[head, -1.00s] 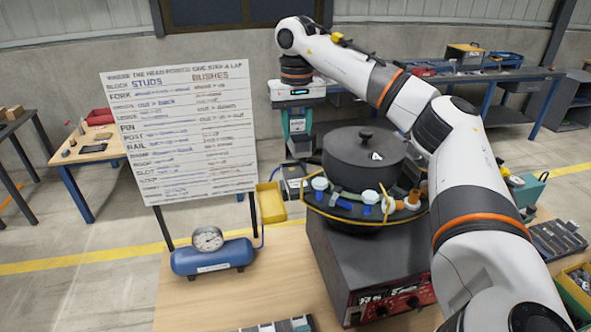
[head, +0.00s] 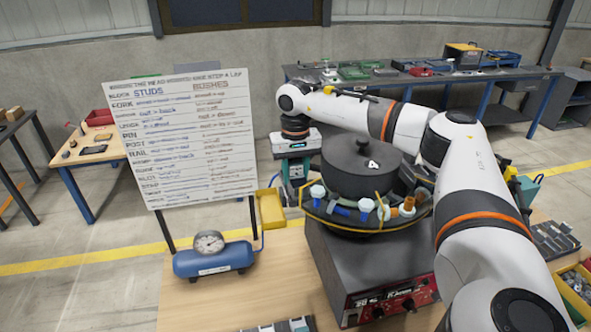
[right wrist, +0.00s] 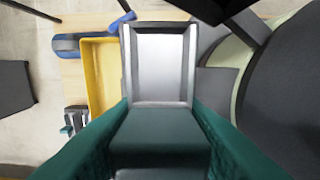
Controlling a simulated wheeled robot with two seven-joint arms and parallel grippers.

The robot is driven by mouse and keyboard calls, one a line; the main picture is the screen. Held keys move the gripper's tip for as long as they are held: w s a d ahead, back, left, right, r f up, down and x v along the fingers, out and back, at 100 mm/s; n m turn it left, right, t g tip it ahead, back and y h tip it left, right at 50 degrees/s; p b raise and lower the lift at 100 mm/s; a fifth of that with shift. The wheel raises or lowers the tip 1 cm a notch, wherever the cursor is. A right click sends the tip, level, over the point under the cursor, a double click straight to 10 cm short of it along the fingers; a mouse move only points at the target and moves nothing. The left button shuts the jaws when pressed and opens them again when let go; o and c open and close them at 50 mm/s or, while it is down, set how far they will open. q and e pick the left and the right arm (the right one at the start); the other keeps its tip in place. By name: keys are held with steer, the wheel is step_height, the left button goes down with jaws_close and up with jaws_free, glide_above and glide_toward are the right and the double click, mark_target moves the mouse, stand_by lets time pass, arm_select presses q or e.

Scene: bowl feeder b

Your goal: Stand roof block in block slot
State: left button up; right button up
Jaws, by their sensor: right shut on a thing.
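My right gripper (head: 294,180) is low at the left side of the black bowl feeder (head: 362,168), beside the yellow tray. In the right wrist view, its green fingers (right wrist: 160,135) are shut on a dark grey-green block (right wrist: 158,130), which I take to be the roof block. Just beyond the block is a grey channel with side walls and a pale inner face (right wrist: 160,65). I cannot tell whether this is the block slot, or whether the block touches it. In the head view, the gripper hides the block. My left gripper is not in view.
The yellow tray (head: 271,208) is left of the feeder. Blue, white and orange parts (head: 366,206) line the feeder's rim. A blue air tank with a gauge (head: 213,256) and a whiteboard (head: 182,140) are further left. Dark trays (head: 552,240) lie at the right.

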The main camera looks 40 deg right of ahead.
mark_target(295, 163)
steer(key=shift+f, duration=0.1)
steer(key=o, duration=1.1)
steer(key=shift+o, duration=0.2)
steer(key=shift+r, duration=0.25)
steer(key=shift+r+b, duration=0.3)
step_height(295, 163, up, 10)
steer(key=b, duration=0.3)
steer(key=shift+f, duration=0.15)
steer(key=shift+r, duration=0.75)
